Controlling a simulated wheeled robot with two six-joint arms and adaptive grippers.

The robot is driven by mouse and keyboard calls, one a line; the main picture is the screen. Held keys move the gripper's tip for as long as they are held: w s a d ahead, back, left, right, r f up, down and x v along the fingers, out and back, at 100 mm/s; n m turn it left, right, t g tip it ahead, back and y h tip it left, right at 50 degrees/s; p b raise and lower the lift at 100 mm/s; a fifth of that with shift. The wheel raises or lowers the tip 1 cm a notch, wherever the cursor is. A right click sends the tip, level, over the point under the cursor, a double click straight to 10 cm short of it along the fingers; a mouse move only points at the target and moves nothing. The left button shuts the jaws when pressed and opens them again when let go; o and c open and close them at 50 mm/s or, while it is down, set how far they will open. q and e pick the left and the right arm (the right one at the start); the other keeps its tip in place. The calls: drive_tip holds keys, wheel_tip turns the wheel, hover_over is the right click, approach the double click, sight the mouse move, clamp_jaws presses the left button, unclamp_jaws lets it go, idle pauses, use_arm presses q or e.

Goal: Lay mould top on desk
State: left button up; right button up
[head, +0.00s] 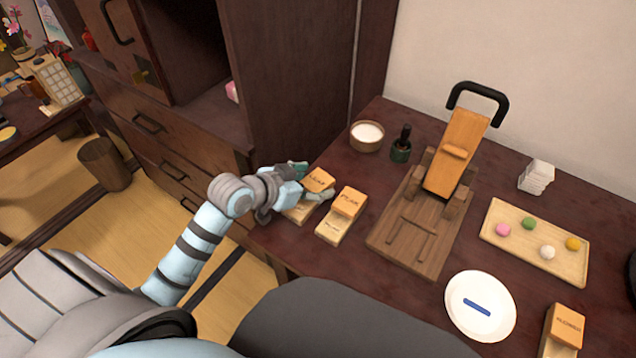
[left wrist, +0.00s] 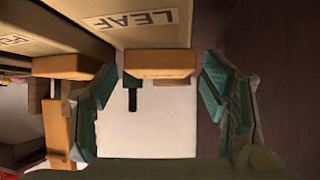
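The leaf mould (head: 318,180), an orange-topped wooden block on a paler base, sits at the desk's left edge. Its LEAF label also shows in the left wrist view (left wrist: 140,22). My left gripper (head: 305,183) is at this mould. In the left wrist view its green-padded fingers (left wrist: 160,95) are spread on either side of an orange block end (left wrist: 160,63), with narrow gaps visible. The plum mould (head: 346,202) stands just right of it. Another labelled mould (head: 566,325) stands at the lower right. My right gripper is out of view.
On the dark desk (head: 300,250) stand a wooden press (head: 412,238) with a black handle, a white-filled bowl (head: 367,136), a green bottle (head: 401,148), a tray (head: 570,268) of coloured balls and a white plate (head: 500,318). A dark cabinet (head: 295,70) rises behind the left edge.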

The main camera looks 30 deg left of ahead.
use_arm(q)
drive_tip(key=c, duration=1)
drive_tip(key=shift+o, duration=0.2)
drive_tip(key=shift+r, duration=0.1)
